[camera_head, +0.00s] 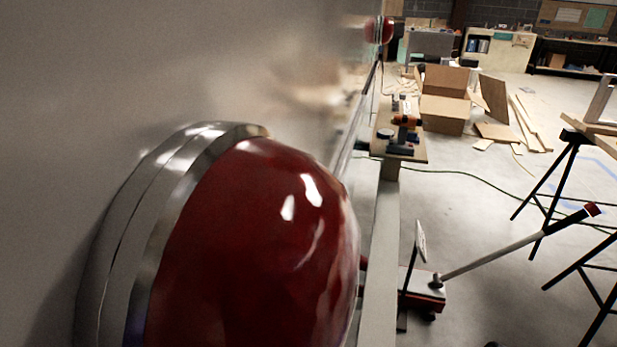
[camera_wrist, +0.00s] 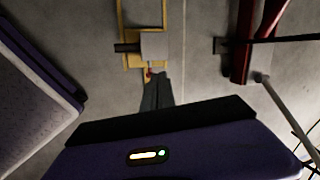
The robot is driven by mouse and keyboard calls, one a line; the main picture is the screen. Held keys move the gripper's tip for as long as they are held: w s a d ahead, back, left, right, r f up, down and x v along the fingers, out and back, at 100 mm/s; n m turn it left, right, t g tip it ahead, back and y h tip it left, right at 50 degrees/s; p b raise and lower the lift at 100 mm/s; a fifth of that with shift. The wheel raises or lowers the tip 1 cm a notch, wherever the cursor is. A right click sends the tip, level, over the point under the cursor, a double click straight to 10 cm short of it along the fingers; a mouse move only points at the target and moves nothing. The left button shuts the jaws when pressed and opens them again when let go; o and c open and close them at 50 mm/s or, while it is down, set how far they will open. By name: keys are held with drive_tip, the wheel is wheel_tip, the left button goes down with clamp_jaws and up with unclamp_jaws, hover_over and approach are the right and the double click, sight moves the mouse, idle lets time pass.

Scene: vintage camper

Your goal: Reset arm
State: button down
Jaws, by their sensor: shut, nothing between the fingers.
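My gripper (camera_wrist: 156,78) shows in the wrist view as a narrow dark shape reaching past a wide dark housing with a small lit strip. Its fingers look closed together, with nothing seen held. It is over the grey floor, and its height is hard to tell. A yellow frame with a grey block (camera_wrist: 153,46) lies just beyond the fingertips in the picture; contact cannot be judged. My arm and gripper are not seen in the head view.
A red lamp with a chrome rim (camera_head: 265,240) on the pale camper wall (camera_head: 90,90) fills the head view's left. Dark trestle legs (camera_head: 560,185), a long-handled jack (camera_head: 430,290) and cardboard boxes (camera_head: 445,100) stand at right.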

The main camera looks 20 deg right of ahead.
drive_tip(key=w+d+r+n+t+h+p, duration=0.1)
drive_tip(key=w+d+r+n+t+h, duration=0.3)
drive_tip(key=r, duration=0.3)
drive_tip(key=s+a+r+n+t+h+p, duration=0.25)
drive_tip(key=a+r+n, duration=0.25)
drive_tip(key=r+n, duration=0.3)
drive_tip(key=s+a+r+n+t+y+p, duration=0.2)
drive_tip(key=s+a+r+n+y+p, duration=0.1)
drive_tip(key=s+a+r, duration=0.8)
drive_tip(key=s+a+r+n+t+y+p, duration=0.3)
drive_tip(key=s+a+r+n, duration=0.4)
drive_tip(key=r, duration=1.1)
drive_tip(key=shift+s+a+r+p, duration=0.4)
drive_tip(key=shift+s+a+p, duration=0.45)
drive_tip(key=shift+s+a, duration=1.85)
drive_tip(key=shift+w+a, duration=0.7)
drive_tip(key=shift+w, duration=0.05)
